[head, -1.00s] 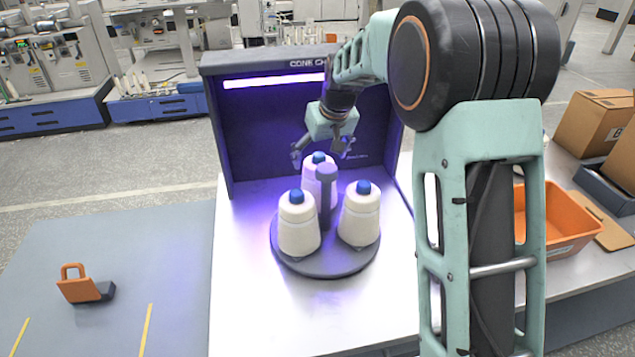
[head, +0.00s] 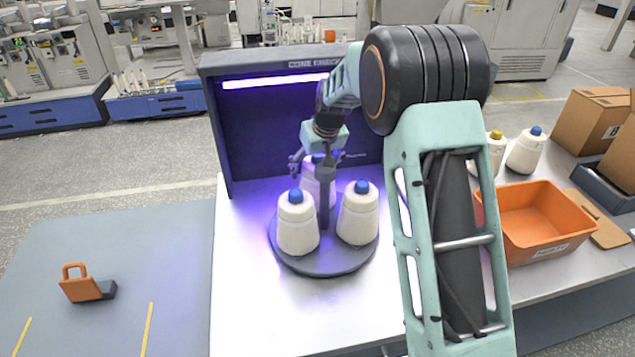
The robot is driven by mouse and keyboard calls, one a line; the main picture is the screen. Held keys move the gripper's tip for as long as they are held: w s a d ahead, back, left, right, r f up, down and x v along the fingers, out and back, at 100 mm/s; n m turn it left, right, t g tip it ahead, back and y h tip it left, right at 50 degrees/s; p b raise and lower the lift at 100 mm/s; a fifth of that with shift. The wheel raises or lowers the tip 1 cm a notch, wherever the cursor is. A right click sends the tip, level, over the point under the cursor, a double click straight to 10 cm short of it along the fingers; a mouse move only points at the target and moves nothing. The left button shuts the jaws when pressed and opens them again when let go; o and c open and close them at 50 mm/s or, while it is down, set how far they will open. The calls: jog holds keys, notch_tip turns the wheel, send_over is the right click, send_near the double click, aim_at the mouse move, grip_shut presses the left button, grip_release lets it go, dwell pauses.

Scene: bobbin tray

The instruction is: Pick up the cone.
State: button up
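Three white cones with blue tips stand upright on a dark round turntable (head: 322,264) with a grey centre post (head: 325,187). The front left cone (head: 297,226) and front right cone (head: 358,215) are in full view. The back cone (head: 311,192) is partly hidden by the post and my gripper. My gripper (head: 318,164) points down over the back cone, with its fingers spread to the left and right of that cone's blue tip. It is open; I cannot tell whether a finger touches the cone.
A dark lit booth wall (head: 255,140) labelled on top stands close behind. On the right, my arm stands before an orange bin (head: 545,215), a yellow-tipped cone (head: 494,150), a blue-tipped cone (head: 526,150) and cardboard boxes (head: 592,118). The table front left is clear.

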jog(key=c, duration=1.4)
